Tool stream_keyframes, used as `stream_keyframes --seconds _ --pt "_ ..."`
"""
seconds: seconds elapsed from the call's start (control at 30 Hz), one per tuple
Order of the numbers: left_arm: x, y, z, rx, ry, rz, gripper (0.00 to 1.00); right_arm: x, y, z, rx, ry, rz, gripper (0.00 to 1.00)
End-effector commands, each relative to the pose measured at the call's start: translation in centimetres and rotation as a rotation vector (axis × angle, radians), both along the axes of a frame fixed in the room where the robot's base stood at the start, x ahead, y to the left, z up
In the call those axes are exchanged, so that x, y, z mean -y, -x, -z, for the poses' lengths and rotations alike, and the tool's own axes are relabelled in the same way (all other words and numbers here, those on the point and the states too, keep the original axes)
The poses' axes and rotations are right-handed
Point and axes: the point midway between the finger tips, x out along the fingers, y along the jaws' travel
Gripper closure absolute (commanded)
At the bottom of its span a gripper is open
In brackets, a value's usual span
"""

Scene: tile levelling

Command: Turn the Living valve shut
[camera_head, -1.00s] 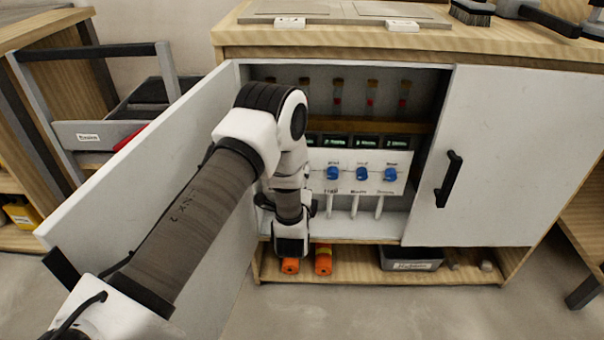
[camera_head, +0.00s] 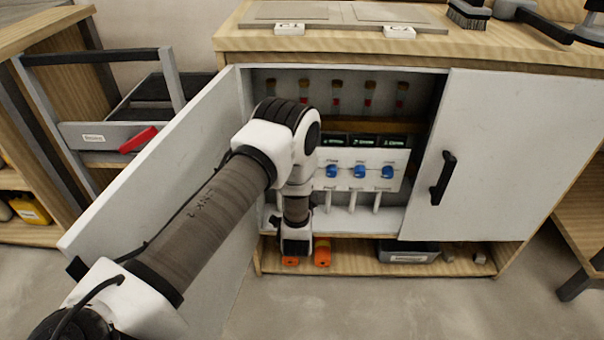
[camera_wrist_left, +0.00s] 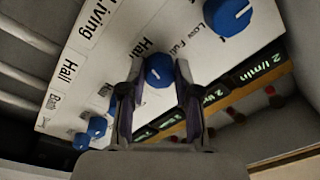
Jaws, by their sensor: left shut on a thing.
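My left gripper shows in the left wrist view (camera_wrist_left: 158,72), its two fingers shut on a blue valve knob (camera_wrist_left: 158,68). A larger blue knob (camera_wrist_left: 229,15) is at the top, beside the words Low and Full. More blue knobs (camera_wrist_left: 97,127) are at lower left. In the head view, my arm hides the left gripper and the panel's left part; three blue knobs (camera_head: 359,171) show on its right part.
The cabinet's left door (camera_head: 160,195) stands open beside my arm; the right door (camera_head: 490,160) covers the right side. Orange objects (camera_head: 322,252) and a grey bin (camera_head: 408,254) sit on the shelf below. Tubes (camera_head: 370,95) hang above the panel.

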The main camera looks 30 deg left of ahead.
Motion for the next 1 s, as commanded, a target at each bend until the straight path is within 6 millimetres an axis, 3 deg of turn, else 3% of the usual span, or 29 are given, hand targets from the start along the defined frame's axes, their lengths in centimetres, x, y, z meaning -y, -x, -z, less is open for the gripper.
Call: stream_keyframes --seconds 1.0 --pt "0.3 -0.2 0.0 0.501 0.822 0.001 1.0 0.0 0.0 -2.7 0.0 0.0 0.0 0.6"
